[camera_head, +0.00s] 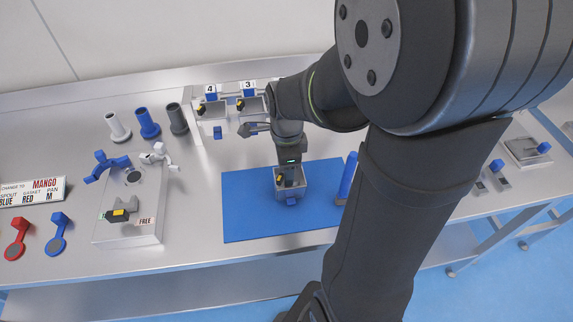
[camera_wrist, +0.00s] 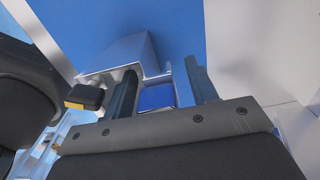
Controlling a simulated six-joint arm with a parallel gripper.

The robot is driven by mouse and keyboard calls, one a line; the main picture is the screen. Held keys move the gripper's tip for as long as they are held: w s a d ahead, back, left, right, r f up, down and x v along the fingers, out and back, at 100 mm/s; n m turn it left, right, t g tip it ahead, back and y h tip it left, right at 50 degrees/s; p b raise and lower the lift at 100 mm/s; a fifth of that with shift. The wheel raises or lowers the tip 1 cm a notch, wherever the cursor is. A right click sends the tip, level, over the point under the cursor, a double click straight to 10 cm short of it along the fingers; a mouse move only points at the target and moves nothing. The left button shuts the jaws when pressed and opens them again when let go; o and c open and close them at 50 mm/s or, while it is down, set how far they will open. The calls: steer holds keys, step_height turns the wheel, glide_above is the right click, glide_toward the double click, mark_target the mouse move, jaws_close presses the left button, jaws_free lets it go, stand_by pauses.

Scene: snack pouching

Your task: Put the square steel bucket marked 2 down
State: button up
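In the wrist view, the bucket (camera_wrist: 133,50) stands out against the blue mat, and a blue block (camera_wrist: 157,97) shows between my fingers. My gripper (camera_head: 289,172) is right at the bucket, pointing down. In the wrist view, my gripper (camera_wrist: 163,85) has its fingers apart, the left one overlapping the bucket's mouth. A gap shows beside the right finger. Whether the bucket's base touches the mat is hidden.
The blue mat (camera_head: 245,205) has free room left of the bucket. A blue cylinder (camera_head: 348,177) stands to the right. Buckets marked 4 (camera_head: 212,109) and 3 (camera_head: 250,107) hang on a rack behind. A grey fixture (camera_head: 130,229) is at left.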

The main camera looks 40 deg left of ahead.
step_height(320, 180, up, 17)
steer(key=shift+r, duration=0.2)
stand_by(0.4)
step_height(320, 180, down, 18)
steer(key=shift+r, duration=0.45)
stand_by(0.4)
